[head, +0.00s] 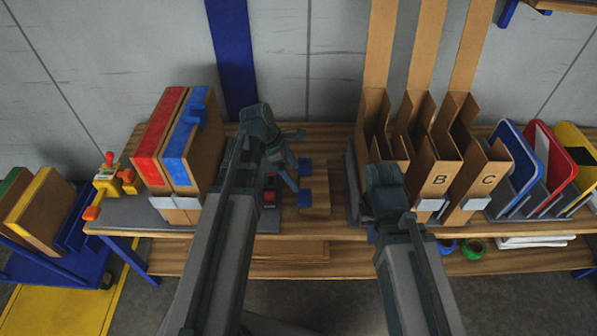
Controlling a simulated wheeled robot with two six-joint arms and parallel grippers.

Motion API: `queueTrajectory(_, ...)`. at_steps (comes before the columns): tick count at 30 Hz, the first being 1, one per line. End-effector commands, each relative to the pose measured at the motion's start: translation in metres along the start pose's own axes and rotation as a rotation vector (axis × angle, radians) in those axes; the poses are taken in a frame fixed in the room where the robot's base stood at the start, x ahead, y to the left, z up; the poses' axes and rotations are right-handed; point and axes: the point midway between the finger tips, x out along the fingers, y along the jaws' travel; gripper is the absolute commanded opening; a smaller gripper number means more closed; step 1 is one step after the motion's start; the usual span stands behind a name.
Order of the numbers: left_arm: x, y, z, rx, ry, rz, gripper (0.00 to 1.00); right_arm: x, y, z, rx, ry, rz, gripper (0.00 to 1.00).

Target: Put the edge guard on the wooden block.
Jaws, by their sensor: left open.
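A small tan wooden block (319,186) sits on the table near the middle, with blue parts at its left side. Tall folded cardboard edge guards stand in a rack at the right of centre; one is marked B (439,180) and another C (488,180). A further guard (376,118) stands to their left, partly hidden by my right arm. My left gripper (298,161) is open, just left of the block and seemingly empty. My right gripper (385,184) is in front of the leftmost guard; its fingers are hidden, and I cannot tell whether it touches anything.
Red (160,135) and blue-edged (190,140) cardboard panels stand at the left beside a yellow-and-red device (115,180). Framed signs (520,165) fill the right end. A red button (269,197) is near my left arm. A lower shelf (290,253) holds tape rolls.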

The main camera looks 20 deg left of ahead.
Motion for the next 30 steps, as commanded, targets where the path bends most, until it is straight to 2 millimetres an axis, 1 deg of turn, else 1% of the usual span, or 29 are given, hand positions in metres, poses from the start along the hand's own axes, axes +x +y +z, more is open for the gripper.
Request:
queueTrajectory(1, -0.016, 0.0, 0.003, -0.001, 0.0, 0.001, 1.0, -0.016, 0.002, 0.001, 0.0, 0.0, 0.0, 0.0)
queueTrajectory(3, -0.026, 0.0, 0.002, -0.001, 0.0, 0.001, 1.0, -0.024, 0.002, 0.001, 0.0, 0.0, 0.0, 0.0)
queueTrajectory(6, -0.035, 0.0, 0.002, -0.001, 0.0, 0.001, 1.0, -0.033, 0.003, 0.002, 0.001, 0.0, 0.0, 0.0)
queueTrajectory(10, -0.04, 0.0, 0.001, 0.0, 0.0, 0.001, 1.0, -0.037, 0.004, 0.002, 0.001, 0.0, 0.0, 0.0)
queueTrajectory(14, -0.038, -0.001, 0.001, 0.01, 0.002, -0.001, 1.0, -0.036, 0.003, 0.002, 0.001, 0.0, 0.0, 0.0)
queueTrajectory(17, -0.033, -0.011, 0.009, 0.108, 0.024, -0.016, 1.0, -0.035, 0.003, 0.002, 0.001, 0.0, 0.0, 0.0)
queueTrajectory(20, -0.021, -0.033, 0.026, 0.355, 0.074, -0.055, 1.0, -0.035, 0.003, 0.002, 0.001, 0.0, 0.0, 0.0)
queueTrajectory(23, -0.007, -0.064, 0.047, 0.712, 0.14, -0.122, 1.0, -0.035, 0.003, 0.002, 0.001, 0.0, 0.0, 0.0)
queueTrajectory(24, -0.002, -0.076, 0.054, 0.864, 0.164, -0.154, 1.0, -0.035, 0.003, 0.002, 0.001, 0.0, 0.0, 0.0)
queueTrajectory(26, 0.004, -0.094, 0.064, 1.087, 0.198, -0.207, 1.0, -0.035, 0.003, 0.002, 0.001, 0.0, 0.0, 0.0)
queueTrajectory(27, 0.007, -0.105, 0.069, 1.23, 0.217, -0.244, 1.0, -0.035, 0.003, 0.002, 0.001, 0.0, 0.0, 0.0)
queueTrajectory(30, 0.012, -0.13, 0.079, 1.552, 0.253, -0.336, 1.0, -0.035, 0.003, 0.002, 0.001, 0.0, 0.0, 0.0)
